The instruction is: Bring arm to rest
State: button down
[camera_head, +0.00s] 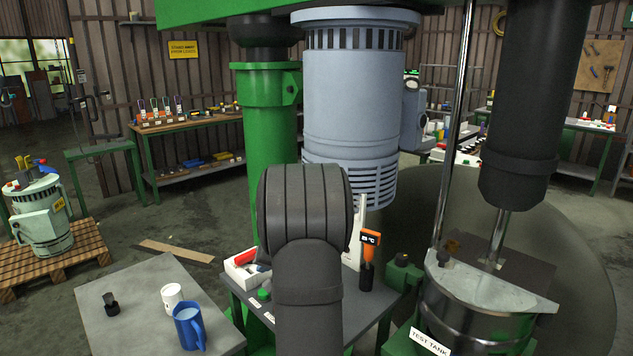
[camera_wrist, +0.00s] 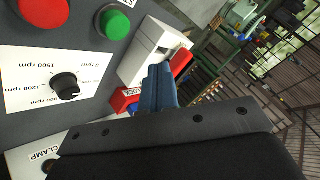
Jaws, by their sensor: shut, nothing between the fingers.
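My gripper (camera_wrist: 160,76) shows in the wrist view as two dark blue fingers pressed together, with nothing between them. The fingertips appear in front of a light grey switch box (camera_wrist: 148,48) with a red lever (camera_wrist: 181,62); I cannot tell whether they touch it. In the head view my dark arm stands in the middle foreground and hides the gripper and most of the control panel.
The panel (camera_wrist: 30,103) carries a black speed knob (camera_wrist: 66,86), a green button (camera_wrist: 115,24) and a red button (camera_wrist: 44,10). A side table (camera_head: 140,325) holds a blue mug (camera_head: 188,328) and white cup (camera_head: 171,296). The test tank (camera_head: 470,310) stands right.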

notch_tip(320, 180, up, 3)
jog(key=shift+r, duration=0.15)
dwell(0.3)
